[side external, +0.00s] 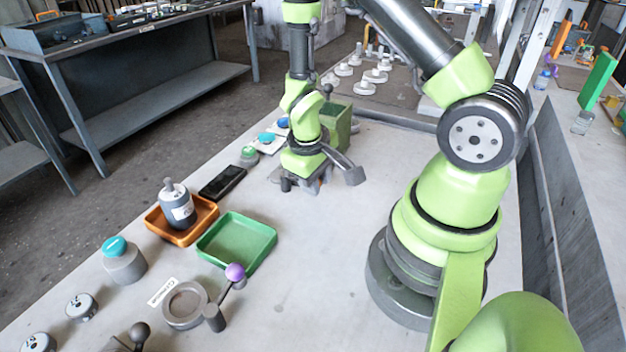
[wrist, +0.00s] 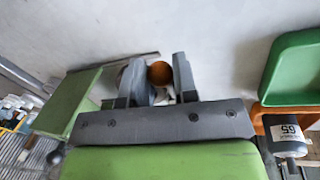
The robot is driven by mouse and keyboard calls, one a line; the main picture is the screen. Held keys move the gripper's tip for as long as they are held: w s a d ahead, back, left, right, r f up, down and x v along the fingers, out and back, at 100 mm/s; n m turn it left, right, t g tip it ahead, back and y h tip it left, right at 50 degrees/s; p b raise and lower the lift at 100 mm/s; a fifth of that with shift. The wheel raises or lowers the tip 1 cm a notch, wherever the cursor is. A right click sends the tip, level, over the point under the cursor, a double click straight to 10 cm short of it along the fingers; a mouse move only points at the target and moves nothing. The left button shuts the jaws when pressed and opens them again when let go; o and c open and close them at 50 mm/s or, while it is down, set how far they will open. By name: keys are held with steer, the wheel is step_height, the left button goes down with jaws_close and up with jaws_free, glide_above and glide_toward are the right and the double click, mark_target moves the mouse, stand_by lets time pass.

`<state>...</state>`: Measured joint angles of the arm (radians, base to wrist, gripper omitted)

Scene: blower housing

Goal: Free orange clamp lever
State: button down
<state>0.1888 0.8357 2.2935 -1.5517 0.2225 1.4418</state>
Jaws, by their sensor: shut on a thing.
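The orange ball knob of the clamp lever (wrist: 160,73) shows in the wrist view between the two grey fingers of my gripper (wrist: 156,80). The fingers are shut on the lever, with the knob standing out near their tips. A grey part shows beside the knob, partly covered by the left finger. In the side view my gripper (side external: 305,183) is low over the bench, pointing down. There the orange knob is hidden, so I cannot tell how the lever sits in its clamp.
A green tray (side external: 237,240), an orange tray (side external: 167,232) with a grey bottle (side external: 178,205), and a purple-knobbed lever (side external: 235,272) beside a grey ring are nearer the camera. The bench right of the green tray is clear.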

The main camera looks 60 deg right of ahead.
steer(key=shift+w+d, duration=0.1)
stand_by(0.3)
steer(key=c, duration=0.9)
jaws_free()
step_height(320, 180, up, 10)
steer(key=a, duration=0.2)
steer(key=shift+w+f, duration=0.1)
steer(key=s+a+r+m+t+y, duration=0.1)
steer(key=s+a+r+t+y, duration=0.1)
steer(key=r, duration=0.6)
steer(key=s+a+r+t+y, duration=0.2)
steer(key=s+a+r+t, duration=0.3)
steer(key=r, duration=0.4)
steer(key=shift+s+a+r+m+t, duration=0.15)
steer(key=shift+s+a+m+t, duration=0.2)
steer(key=shift+s+a, duration=0.4)
